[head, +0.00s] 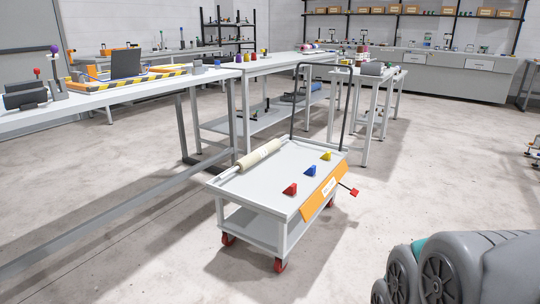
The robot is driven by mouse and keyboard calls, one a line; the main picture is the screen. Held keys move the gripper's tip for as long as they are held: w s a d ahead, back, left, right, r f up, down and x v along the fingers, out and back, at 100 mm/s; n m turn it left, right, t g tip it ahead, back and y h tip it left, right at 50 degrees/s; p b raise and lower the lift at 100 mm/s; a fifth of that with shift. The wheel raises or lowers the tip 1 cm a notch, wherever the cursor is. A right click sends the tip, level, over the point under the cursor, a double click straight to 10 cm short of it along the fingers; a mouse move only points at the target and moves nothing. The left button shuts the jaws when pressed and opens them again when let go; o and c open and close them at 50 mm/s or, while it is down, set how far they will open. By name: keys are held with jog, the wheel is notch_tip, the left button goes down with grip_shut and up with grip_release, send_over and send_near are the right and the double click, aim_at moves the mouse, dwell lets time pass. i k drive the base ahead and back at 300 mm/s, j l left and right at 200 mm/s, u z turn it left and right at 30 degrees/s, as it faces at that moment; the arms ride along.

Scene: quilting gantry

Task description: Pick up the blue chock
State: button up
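The blue chock (310,170) is a small wedge on the top deck of a grey wheeled cart (262,182). It sits between a red chock (290,189) at its lower left and a yellow chock (327,156) at its upper right, with gaps between them. The orange front panel (325,191) of the cart runs close beside the chocks. A large grey rounded body with dark round parts fills the lower right of the view; it seems to be part of me. My gripper's fingers do not show.
A cream roll (258,154) lies along the cart's left edge. A red-knobbed lever (353,192) sticks out at its right, and a black handle (293,100) rises behind. Long tables (120,98) stand left and behind. Floor (400,170) right of the cart is clear.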

aim_at(312, 170)
jog(key=i+j+z, duration=0.15)
jog(key=i, duration=0.4)
jog(key=i+j+z, duration=0.15)
jog(key=i, duration=0.4)
jog(key=i+j+z, duration=0.15)
jog(key=i+j, duration=0.25)
jog(key=i+j+z, duration=0.15)
jog(key=i+j, duration=0.2)
jog(key=i, duration=0.25)
